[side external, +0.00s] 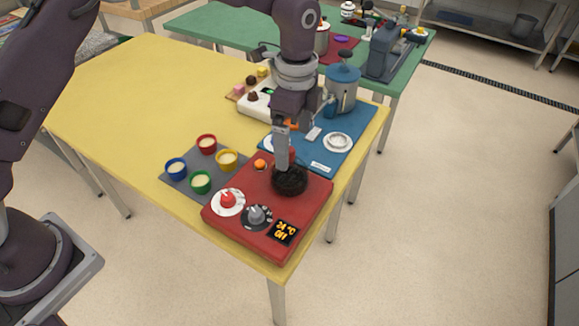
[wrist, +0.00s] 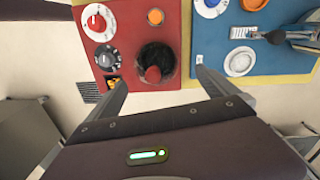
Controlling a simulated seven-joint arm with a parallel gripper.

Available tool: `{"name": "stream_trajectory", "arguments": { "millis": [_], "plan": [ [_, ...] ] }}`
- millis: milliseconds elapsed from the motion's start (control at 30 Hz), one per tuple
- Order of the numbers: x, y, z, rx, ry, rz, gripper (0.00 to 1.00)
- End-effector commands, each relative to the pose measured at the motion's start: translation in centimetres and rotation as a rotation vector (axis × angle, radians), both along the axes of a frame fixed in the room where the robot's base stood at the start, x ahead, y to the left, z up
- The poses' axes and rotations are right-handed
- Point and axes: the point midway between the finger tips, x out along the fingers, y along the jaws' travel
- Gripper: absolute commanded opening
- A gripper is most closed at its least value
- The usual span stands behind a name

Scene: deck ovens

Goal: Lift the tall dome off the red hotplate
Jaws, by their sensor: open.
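The red hotplate (side external: 310,207) sits at the near corner of the yellow table; it also shows in the wrist view (wrist: 127,22). A dark round piece (side external: 291,184), which looks like the dome, stands on its burner area. In the wrist view the dark dome (wrist: 158,53) has a reddish knob (wrist: 153,75) on top. My gripper (side external: 283,163) points down over the dome, and one finger hides part of it in the side view. In the wrist view my gripper (wrist: 161,75) is open, its fingers spread either side of the dome. I cannot tell whether they touch it.
The hotplate carries a red dial (side external: 228,199), a grey knob (side external: 256,214), an orange button (side external: 260,164) and a lit display (side external: 284,232). A grey mat (side external: 187,186) with several coloured cups lies left. A blue base (side external: 358,147) with a blue pot (side external: 342,90) stands behind. The table's left part is clear.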

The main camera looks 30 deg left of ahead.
Motion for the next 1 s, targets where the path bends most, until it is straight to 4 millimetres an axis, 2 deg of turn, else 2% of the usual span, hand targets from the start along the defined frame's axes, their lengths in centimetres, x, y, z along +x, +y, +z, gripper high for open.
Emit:
{"name": "stream_trajectory", "arguments": {
  "millis": [300,400,567,667,833,1000],
  "plan": [
    [-1.2,0.4,-5.3,0.001,0.002,0.003,0.98],
    [-1.2,0.4,-6.0,0.0,0.0,0.004,0.98],
    [-1.1,0.4,-6.0,0.0,-0.001,0.005,0.98],
    [-1.1,0.4,-6.0,-0.001,-0.001,0.005,0.82],
    [-1.1,0.4,-5.9,0.0,-0.001,0.006,0.5],
    [-1.1,0.4,-5.9,-0.001,-0.001,0.006,0.49]
  ]
}}
